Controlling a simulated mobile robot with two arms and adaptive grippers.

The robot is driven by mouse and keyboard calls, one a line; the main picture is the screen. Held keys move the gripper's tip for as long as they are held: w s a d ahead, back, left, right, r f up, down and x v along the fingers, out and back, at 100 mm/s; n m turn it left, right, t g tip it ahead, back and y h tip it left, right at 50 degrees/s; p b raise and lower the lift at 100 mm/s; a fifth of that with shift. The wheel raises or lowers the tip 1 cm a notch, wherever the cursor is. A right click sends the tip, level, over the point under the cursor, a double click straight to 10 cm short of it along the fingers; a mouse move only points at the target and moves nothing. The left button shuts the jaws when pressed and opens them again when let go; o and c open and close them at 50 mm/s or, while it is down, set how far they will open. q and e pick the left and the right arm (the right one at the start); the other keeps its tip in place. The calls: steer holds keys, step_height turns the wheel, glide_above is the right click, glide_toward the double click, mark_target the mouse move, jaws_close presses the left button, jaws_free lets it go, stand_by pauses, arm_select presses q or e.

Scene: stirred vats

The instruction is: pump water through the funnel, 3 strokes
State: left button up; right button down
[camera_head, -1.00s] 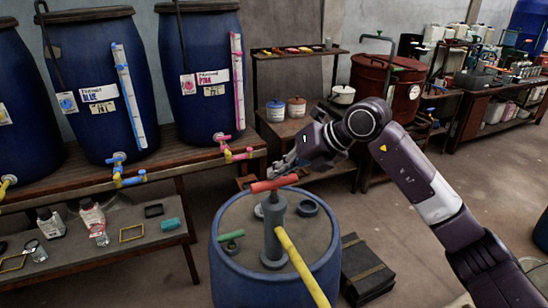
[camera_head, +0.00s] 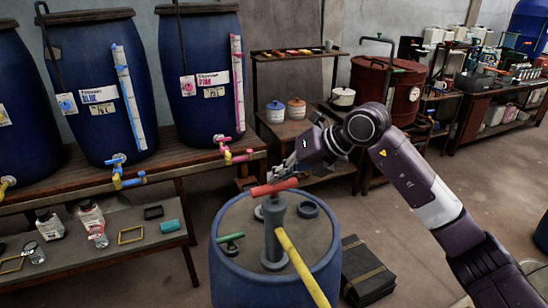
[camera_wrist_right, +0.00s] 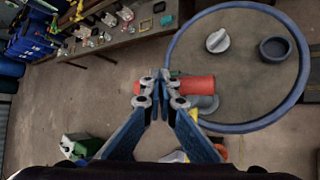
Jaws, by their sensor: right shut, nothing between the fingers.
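The hand pump (camera_head: 274,232) is a grey upright column on the lid of a blue drum (camera_head: 262,290). It has a red bar handle (camera_head: 275,187) on top and a yellow spout (camera_head: 302,266) slanting down toward the front right. My right gripper (camera_head: 279,172) is shut and empty just over the handle. In the right wrist view my fingertips (camera_wrist_right: 160,80) are together in front of the red handle (camera_wrist_right: 195,88), hiding its middle; I cannot tell whether they touch it. I cannot make out a funnel. My left gripper is not in view.
A black case (camera_head: 366,272) stands right of the drum. A bench (camera_head: 180,160) with blue vats and coloured taps is at the left. Open floor lies at the right.

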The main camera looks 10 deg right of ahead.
steer(key=shift+f, duration=0.15)
steer(key=shift+w+r+p, duration=0.15)
steer(key=shift+r+p, duration=2.3)
steer(key=shift+r, duration=1.3)
steer(key=shift+r+p, duration=2)
steer(key=shift+r, duration=0.9)
